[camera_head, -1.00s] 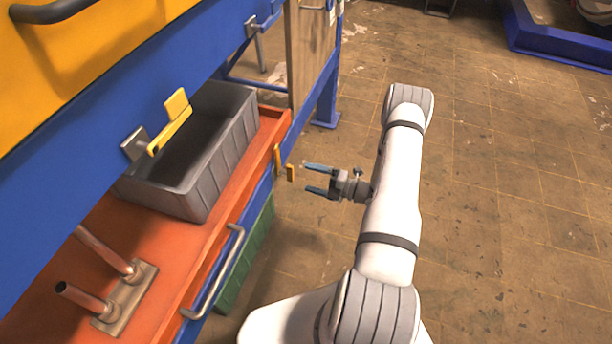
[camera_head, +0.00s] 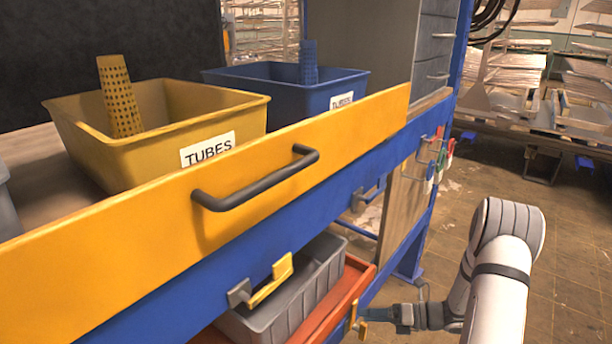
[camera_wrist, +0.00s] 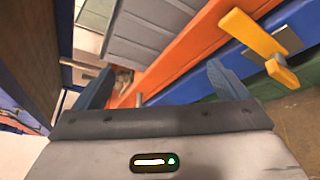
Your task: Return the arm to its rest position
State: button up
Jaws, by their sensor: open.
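My white arm (camera_head: 500,265) stands at the lower right of the head view, beside the blue workbench. My gripper (camera_head: 385,316) points left toward the orange shelf's end at the bottom of that view. In the wrist view my gripper (camera_wrist: 157,88) shows two blue fingers spread apart with nothing between them. Beyond the fingers lie an orange edge and a grey ribbed surface.
The bench has a yellow drawer front (camera_head: 250,175) with a dark handle. A yellow tubes bin (camera_head: 160,150) and a blue bin (camera_head: 260,88) stand behind it. A grey crate (camera_head: 290,300) sits on the orange shelf (camera_head: 350,295) below. Open floor (camera_head: 570,235) lies right.

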jog(key=s+a+r+n+g+h+p, duration=0.2)
jog(key=s+r+n+p, duration=0.15)
jog(key=r+n, duration=0.35)
jog(key=s+a+r+n+g+h+p, duration=0.2)
jog(key=s+r+n+h, duration=0.15)
jog(key=r, duration=0.55)
jog(key=s+a+r+n+g+h+p, duration=0.2)
jog(key=s+r+n, duration=0.3)
jog(key=r+n, duration=0.2)
jog(key=s+d+r+n+t+h+p, duration=0.1)
jog(key=s+r+n+t+h+p, duration=0.1)
jog(key=s+r+n+h+p, duration=0.2)
jog(key=s+d+r+n+t+h+p, duration=0.2)
jog(key=s+r+n+t+h+p, duration=0.1)
jog(key=r+n, duration=0.7)
jog(key=shift+s+d+r+n+h+p, duration=0.2)
jog(key=shift+s+r+n+h+p, duration=0.25)
jog(key=shift+s+r, duration=1.05)
jog(key=shift+w+r, duration=0.1)
